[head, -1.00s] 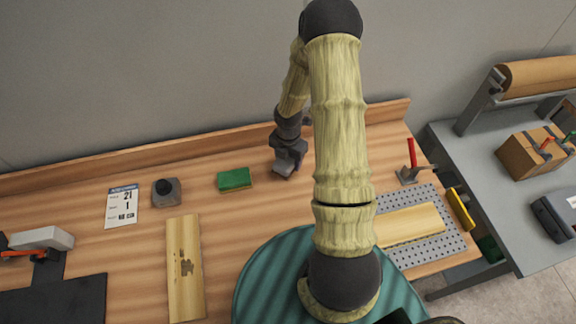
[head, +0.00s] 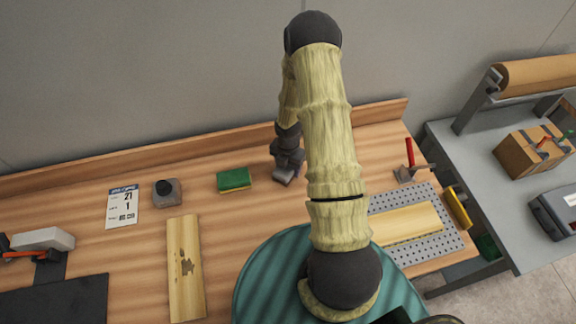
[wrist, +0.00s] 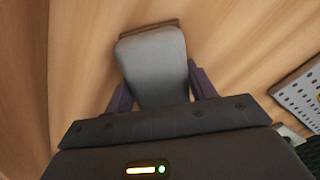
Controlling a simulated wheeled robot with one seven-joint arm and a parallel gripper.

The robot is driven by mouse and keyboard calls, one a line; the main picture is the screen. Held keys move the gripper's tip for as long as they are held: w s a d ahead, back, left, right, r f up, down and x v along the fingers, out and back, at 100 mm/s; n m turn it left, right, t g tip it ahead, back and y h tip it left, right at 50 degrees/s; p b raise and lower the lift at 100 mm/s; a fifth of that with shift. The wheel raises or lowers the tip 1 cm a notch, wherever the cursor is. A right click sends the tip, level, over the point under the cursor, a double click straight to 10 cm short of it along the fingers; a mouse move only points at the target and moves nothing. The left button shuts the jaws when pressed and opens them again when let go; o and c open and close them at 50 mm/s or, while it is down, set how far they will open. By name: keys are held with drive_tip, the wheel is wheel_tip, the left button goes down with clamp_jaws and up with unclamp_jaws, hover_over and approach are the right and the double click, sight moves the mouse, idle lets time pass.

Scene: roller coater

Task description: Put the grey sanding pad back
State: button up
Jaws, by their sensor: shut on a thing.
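The grey sanding pad (wrist: 153,65) sits between the two fingers in the wrist view, with a brown layer along its far edge. My gripper (wrist: 160,88) is shut on it. In the head view my gripper (head: 285,175) is low over the wooden bench, right of the green pad (head: 234,179) and apart from it. The grey pad is mostly hidden by the gripper there. I cannot tell whether the pad touches the bench.
A printed card (head: 122,206), a grey block with a black knob (head: 167,192) and a stained board (head: 185,268) lie to the left. A perforated plate (head: 445,246) and a red-handled tool (head: 410,163) are to the right. A raised ledge (head: 90,168) runs along the bench back.

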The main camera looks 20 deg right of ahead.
drive_tip(key=shift+a+f, duration=0.1)
drive_tip(key=shift+f, duration=0.05)
drive_tip(key=o, duration=1.1)
drive_tip(key=shift+a, duration=0.15)
wheel_tip(320, 180, up, 12)
drive_tip(key=shift+r+b, duration=0.2)
drive_tip(key=shift+b, duration=0.25)
